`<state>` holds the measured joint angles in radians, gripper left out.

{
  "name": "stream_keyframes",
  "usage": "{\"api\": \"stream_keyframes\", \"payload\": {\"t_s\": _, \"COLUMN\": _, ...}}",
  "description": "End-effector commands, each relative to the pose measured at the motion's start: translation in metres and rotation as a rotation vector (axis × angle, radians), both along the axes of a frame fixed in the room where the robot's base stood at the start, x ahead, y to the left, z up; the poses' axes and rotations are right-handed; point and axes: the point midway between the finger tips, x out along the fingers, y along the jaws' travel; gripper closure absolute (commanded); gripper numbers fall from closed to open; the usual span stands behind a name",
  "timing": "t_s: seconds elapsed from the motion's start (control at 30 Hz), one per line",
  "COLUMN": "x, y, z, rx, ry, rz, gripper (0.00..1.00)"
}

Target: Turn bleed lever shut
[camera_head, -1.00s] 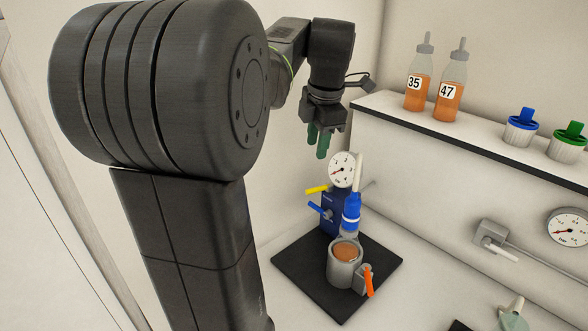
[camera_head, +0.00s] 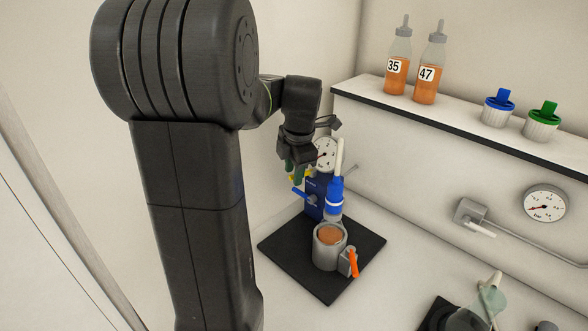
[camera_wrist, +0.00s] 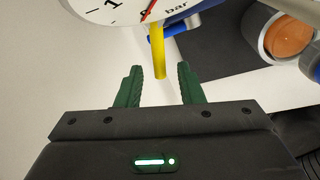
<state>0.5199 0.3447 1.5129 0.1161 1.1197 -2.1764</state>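A dark blue block (camera_head: 315,205) on the black mat carries a round gauge (camera_head: 325,154), a yellow lever and a blue lever (camera_head: 300,192). The frames do not label which lever is the bleed lever. My gripper (camera_head: 293,172) is open and empty, pointing down at the block's left side. In the wrist view the yellow lever (camera_wrist: 157,48) points toward my gripper, its free end between the two green fingertips with a gap on both sides. The blue lever (camera_wrist: 175,32) lies beyond it. In the head view my fingers hide most of the yellow lever.
A blue-and-white bottle-like part (camera_head: 335,195) rises beside the gauge. A wall gauge (camera_head: 545,204) is at right.

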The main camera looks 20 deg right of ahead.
Motion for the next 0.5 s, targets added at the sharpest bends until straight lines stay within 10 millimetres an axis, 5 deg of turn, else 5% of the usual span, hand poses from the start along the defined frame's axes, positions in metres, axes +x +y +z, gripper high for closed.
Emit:
{"api": "stream_keyframes", "payload": {"t_s": 0.27, "x": 0.0001, "y": 0.0001, "z": -0.0011, "rx": 0.000, "ry": 0.000, "rz": 0.000, "gripper": 0.68}}
{"api": "stream_keyframes", "payload": {"t_s": 0.43, "x": 0.0001, "y": 0.0001, "z": -0.0009, "rx": 0.000, "ry": 0.000, "rz": 0.000, "gripper": 1.00}}
{"api": "stream_keyframes", "payload": {"t_s": 0.5, "x": 0.0000, "y": 0.0001, "z": -0.0009, "rx": 0.000, "ry": 0.000, "rz": 0.000, "gripper": 1.00}}
